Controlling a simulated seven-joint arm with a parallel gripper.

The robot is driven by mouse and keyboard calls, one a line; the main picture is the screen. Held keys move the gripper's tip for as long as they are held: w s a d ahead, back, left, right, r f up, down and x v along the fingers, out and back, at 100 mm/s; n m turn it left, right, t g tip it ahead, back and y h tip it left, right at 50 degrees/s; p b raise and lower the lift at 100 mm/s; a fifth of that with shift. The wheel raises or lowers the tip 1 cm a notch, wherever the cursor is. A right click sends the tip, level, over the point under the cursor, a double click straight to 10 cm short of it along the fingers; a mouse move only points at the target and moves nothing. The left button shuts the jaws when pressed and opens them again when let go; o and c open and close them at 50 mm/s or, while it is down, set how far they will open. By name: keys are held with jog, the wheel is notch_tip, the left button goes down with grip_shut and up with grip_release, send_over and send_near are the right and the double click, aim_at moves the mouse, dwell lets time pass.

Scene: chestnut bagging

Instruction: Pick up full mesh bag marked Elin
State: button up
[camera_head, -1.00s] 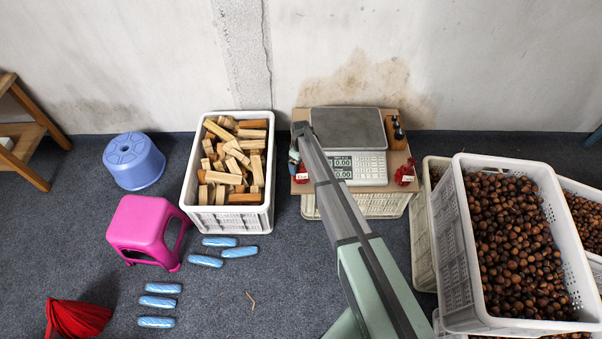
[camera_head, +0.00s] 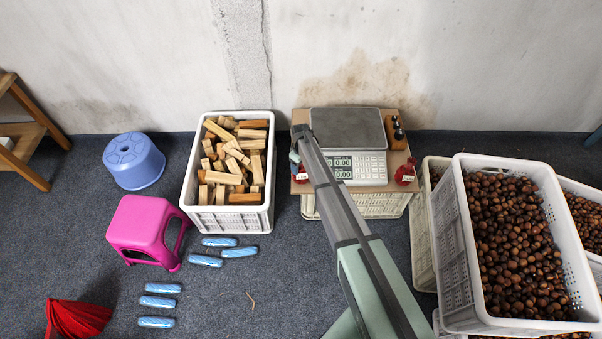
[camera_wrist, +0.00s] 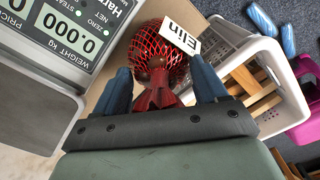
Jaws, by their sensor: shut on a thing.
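The red mesh bag marked Elin (camera_wrist: 155,45) shows in the wrist view, round and filled with brown chestnuts. Its white tag (camera_wrist: 181,38) reads "Elin". My gripper (camera_wrist: 160,78) is shut on the bag's gathered red neck, between its two blue fingers. In the head view my gripper (camera_head: 295,156) is at the left side of the scale, over the cardboard-topped crate. The bag is mostly hidden there by my arm, with a little red showing. I cannot tell whether the bag still touches the cardboard.
The scale (camera_head: 356,166) stands close beside my gripper. Another red bag (camera_head: 405,173) and a dark-topped stamp-like item (camera_head: 397,128) are to its right. A crate of wooden blocks (camera_head: 259,218) stands left. Chestnut crates (camera_head: 458,262) stand right. A pink stool (camera_head: 141,220) is on the floor.

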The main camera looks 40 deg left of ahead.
jog(key=c, duration=0.6)
jog(key=shift+r, duration=0.1)
